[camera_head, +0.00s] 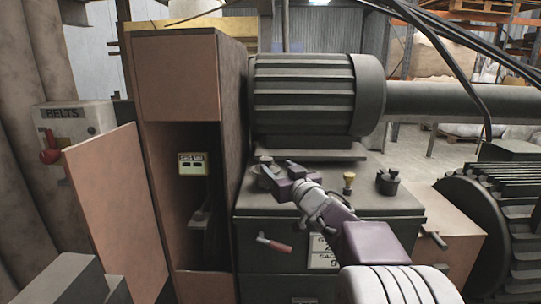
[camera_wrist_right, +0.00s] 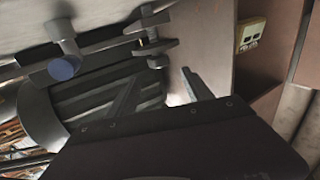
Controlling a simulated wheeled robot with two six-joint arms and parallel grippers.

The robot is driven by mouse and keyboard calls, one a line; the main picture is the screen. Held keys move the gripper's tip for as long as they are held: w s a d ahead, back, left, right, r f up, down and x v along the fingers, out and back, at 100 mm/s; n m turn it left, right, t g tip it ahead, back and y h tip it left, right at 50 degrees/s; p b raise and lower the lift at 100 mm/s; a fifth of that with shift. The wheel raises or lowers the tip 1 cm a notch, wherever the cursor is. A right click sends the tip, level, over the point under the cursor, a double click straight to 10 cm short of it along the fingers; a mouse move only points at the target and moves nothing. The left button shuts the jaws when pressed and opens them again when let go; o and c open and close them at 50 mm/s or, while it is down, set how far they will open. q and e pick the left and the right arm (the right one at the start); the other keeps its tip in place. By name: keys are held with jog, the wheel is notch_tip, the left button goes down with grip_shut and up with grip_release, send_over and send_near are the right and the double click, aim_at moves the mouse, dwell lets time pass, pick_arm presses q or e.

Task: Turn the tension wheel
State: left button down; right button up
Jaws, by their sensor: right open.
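My right gripper (camera_head: 270,172) reaches over the top of the dark green machine cabinet (camera_head: 330,222), in front of the ribbed motor housing (camera_head: 312,92). In the right wrist view its two fingers (camera_wrist_right: 162,85) stand apart with nothing clearly between them. A dark bar with small fittings (camera_wrist_right: 148,40) shows beyond the fingertips; contact cannot be told. I cannot clearly make out which part is the tension wheel; the gripper may hide it. A grey post with a blue end (camera_wrist_right: 62,66) stands to the upper left there. My left gripper is not in view.
A red-handled lever (camera_head: 274,245) is on the cabinet front. An open brown cabinet (camera_head: 180,80) stands left, with its door (camera_head: 118,210) swung out. A belts box (camera_head: 75,135) is farther left.

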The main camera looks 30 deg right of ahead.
aim_at(266, 158)
jog(key=w, duration=0.2)
jog(key=w+b, duration=0.1)
jog(key=w, duration=0.2)
jog(key=w+d, duration=0.1)
jog(key=w, duration=0.2)
jog(key=shift+f+b, duration=0.2)
jog(key=shift+b, duration=0.1)
jog(key=shift+w, duration=0.5)
jog(key=shift+r, duration=0.1)
grip_shut()
